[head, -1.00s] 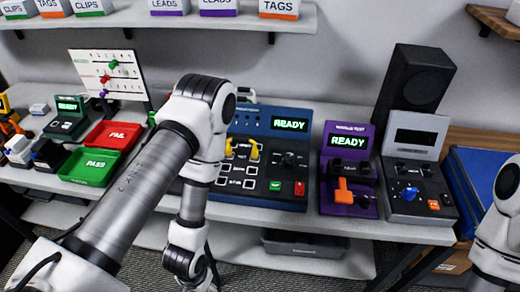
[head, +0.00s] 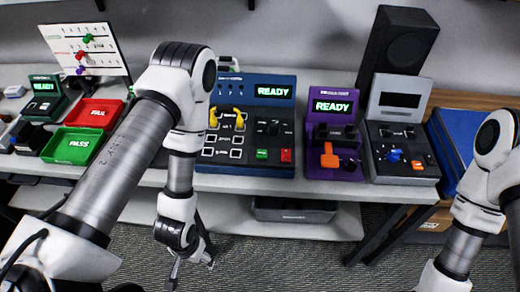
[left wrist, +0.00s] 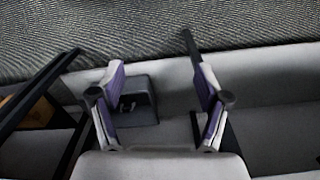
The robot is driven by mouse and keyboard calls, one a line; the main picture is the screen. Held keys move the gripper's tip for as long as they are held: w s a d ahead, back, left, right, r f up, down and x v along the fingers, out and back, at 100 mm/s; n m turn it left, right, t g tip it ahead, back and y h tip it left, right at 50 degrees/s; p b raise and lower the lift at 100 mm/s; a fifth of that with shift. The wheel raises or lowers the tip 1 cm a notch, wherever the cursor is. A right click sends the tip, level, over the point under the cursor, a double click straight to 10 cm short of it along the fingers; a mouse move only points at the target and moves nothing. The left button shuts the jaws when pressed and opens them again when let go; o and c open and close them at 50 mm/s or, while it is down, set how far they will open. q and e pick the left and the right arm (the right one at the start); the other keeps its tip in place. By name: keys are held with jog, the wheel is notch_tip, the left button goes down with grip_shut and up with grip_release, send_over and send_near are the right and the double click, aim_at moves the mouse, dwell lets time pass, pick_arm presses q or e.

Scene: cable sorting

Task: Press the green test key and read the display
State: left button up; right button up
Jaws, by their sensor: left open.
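A blue test unit (head: 215,158) stands on the bench with a display (head: 274,91) that reads READY in green. The green key (head: 262,154) is at its lower right, beside a red key (head: 286,156). Two yellow clips (head: 226,118) sit on its left part. My left gripper (head: 191,275) hangs in front of and below the bench edge, away from the key. In the left wrist view its two fingers (left wrist: 160,105) are apart with nothing between them. My right arm shows at the right, but its gripper is out of view.
A purple unit (head: 347,173) with a READY display and a grey unit (head: 403,169) stand right of the blue one. A red FAIL tray (head: 84,101) and green PASS tray (head: 46,153) are at left. A dark bin (head: 295,211) sits on the lower shelf.

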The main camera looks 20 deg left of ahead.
dwell(0.3)
pick_arm(q)
grip_shut()
dwell(1.2)
